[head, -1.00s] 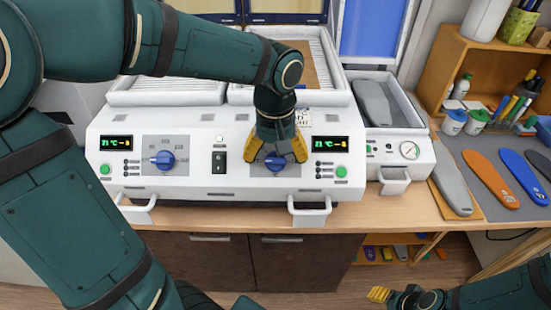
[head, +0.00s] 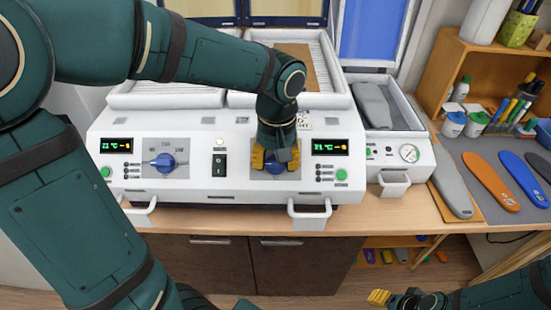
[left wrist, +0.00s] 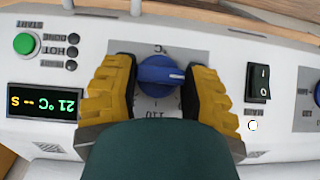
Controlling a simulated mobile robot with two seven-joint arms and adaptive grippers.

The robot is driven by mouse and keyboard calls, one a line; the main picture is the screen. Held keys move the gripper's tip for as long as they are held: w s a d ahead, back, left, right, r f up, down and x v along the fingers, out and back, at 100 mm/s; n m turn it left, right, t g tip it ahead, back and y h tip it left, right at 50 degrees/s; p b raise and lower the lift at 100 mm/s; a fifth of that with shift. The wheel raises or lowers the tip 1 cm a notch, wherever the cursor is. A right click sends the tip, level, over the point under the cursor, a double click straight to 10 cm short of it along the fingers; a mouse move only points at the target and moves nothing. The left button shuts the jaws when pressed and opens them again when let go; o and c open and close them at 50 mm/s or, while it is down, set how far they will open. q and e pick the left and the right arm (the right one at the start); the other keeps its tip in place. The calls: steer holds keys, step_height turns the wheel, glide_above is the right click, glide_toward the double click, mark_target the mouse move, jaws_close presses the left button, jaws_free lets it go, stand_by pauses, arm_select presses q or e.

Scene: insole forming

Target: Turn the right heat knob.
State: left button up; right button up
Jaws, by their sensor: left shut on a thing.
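The right heat knob (left wrist: 155,78) is blue, with a pale pointer line that points right in the left wrist view. It sits on a grey dial plate on the front of the white heating unit (head: 210,190). My left gripper (head: 275,158) reaches down over it from above. Its yellow fingers are shut on the knob, one on each side, as the left wrist view shows. In the head view the gripper hides most of the knob and dial. My right gripper (head: 379,297) is at the lower right, below the bench and far from the knob; its opening is unclear.
The left heat knob (head: 163,162) is free. A black rocker switch (head: 219,165) stands between the two dials. The right display (head: 330,147) is lit beside my left gripper. Front handles (head: 309,212) stick out below. A unit with a gauge (head: 409,153) stands to the right.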

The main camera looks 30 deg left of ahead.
arm_select(q)
steer(key=m+g+y+p, duration=0.1)
steer(key=m+y, duration=0.1)
steer(key=shift+d+m, duration=0.15)
steer(key=shift+m, duration=0.15)
steer(key=shift+d+f+m+g+y+p, duration=0.15)
steer(key=shift+m+g+y+p, duration=0.15)
steer(key=shift+m+y, duration=1.5)
steer(key=o, duration=1.2)
steer(key=v, duration=1.2)
